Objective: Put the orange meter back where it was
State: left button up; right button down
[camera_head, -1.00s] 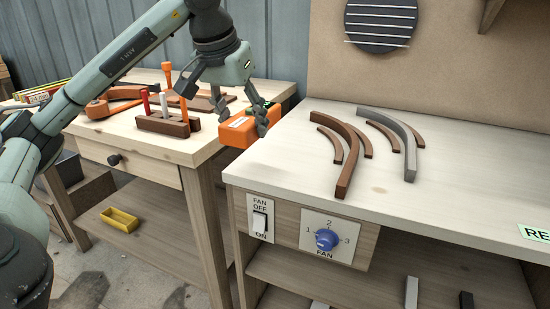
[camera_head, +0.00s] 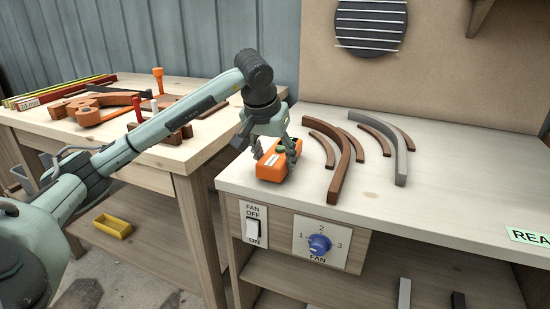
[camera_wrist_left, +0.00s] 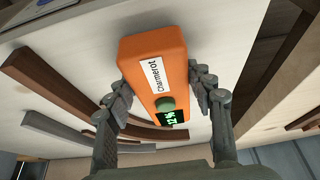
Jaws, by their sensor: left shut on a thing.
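The orange meter (camera_head: 268,170) is a small box with a white label, a green button and a green-lit display. My left gripper (camera_head: 278,150) is shut on it, with one finger on each side. The meter is over the left end of the right-hand workbench top (camera_head: 440,215), at or just above the surface; I cannot tell if it touches. In the left wrist view the meter (camera_wrist_left: 155,75) sits between the two fingers (camera_wrist_left: 165,95), its label and display facing the camera. My right gripper is not in view.
Curved brown strips (camera_head: 345,165) and a grey curved strip (camera_head: 398,150) lie just right of the meter. A fan switch (camera_head: 252,225) and blue fan knob (camera_head: 319,244) are on the bench front. The left table (camera_head: 190,150) holds tools.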

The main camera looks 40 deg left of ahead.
pick_arm(q)
jog(key=o, duration=1.2)
jog(key=shift+f, duration=0.1)
jog(key=shift+c, duration=0.2)
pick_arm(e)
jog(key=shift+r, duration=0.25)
pick_arm(q)
jog(key=shift+s+r, duration=0.1)
jog(key=shift+r, duration=0.35)
jog(key=v, duration=1.1)
jog(key=shift+s+r, duration=0.15)
jog(key=shift+s, duration=0.05)
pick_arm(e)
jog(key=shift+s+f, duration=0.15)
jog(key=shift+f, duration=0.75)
pick_arm(q)
jog(key=shift+d, duration=0.1)
